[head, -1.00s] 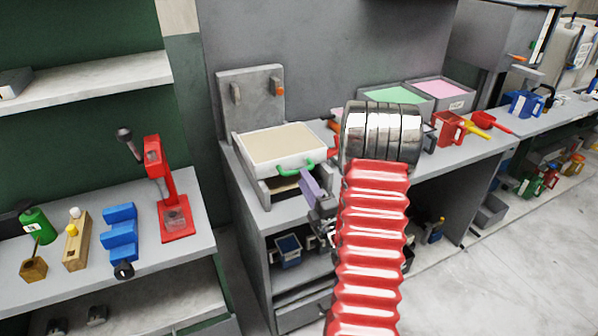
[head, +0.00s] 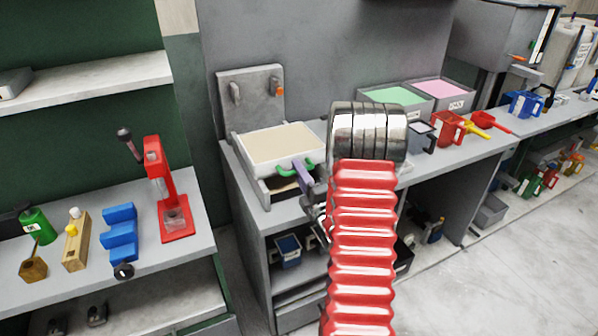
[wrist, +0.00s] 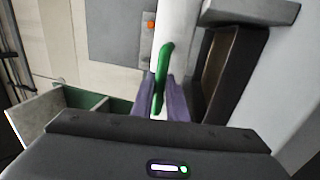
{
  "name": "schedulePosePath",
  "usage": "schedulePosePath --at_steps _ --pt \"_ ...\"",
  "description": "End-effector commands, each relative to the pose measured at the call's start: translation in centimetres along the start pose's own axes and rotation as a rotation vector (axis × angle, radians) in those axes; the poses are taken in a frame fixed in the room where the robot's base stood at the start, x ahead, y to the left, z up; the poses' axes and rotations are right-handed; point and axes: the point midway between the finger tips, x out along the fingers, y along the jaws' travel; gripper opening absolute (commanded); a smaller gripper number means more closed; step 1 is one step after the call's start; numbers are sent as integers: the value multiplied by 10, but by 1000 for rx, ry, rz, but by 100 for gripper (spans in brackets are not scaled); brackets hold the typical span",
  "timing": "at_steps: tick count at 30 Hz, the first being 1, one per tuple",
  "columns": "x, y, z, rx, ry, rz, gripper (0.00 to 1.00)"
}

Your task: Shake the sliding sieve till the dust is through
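The sliding sieve (head: 245,165) is a white box frame with a beige layer (head: 283,143) in it, sitting on a grey stand on the bench. Its green handle (head: 311,165) is on the front side. My gripper (head: 300,170) has purple fingers at the handle, and my arm covers what is right of it. In the wrist view the handle (wrist: 167,62) runs between the two fingers of my gripper (wrist: 164,98). The fingers look apart around it, with no clear grip. Whether dust is still in the sieve cannot be told from the beige surface.
A grey back plate (head: 262,85) with hooks stands behind the sieve. Bins of green (head: 395,95) and pink (head: 455,88) material, a red jug (head: 447,128) and scoops are to the right. A red press (head: 170,190) stands on the left bench.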

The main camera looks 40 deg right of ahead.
Motion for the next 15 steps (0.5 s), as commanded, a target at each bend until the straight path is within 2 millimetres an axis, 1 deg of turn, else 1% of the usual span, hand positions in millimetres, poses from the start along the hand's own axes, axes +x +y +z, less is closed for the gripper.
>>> schedulePosePath --at_steps 1,5,15 --pt "0 0 0 0 0 -1 9" --pt "0 -1 0 0 0 -2 0" --pt "-1 -2 0 1 0 -4 0"
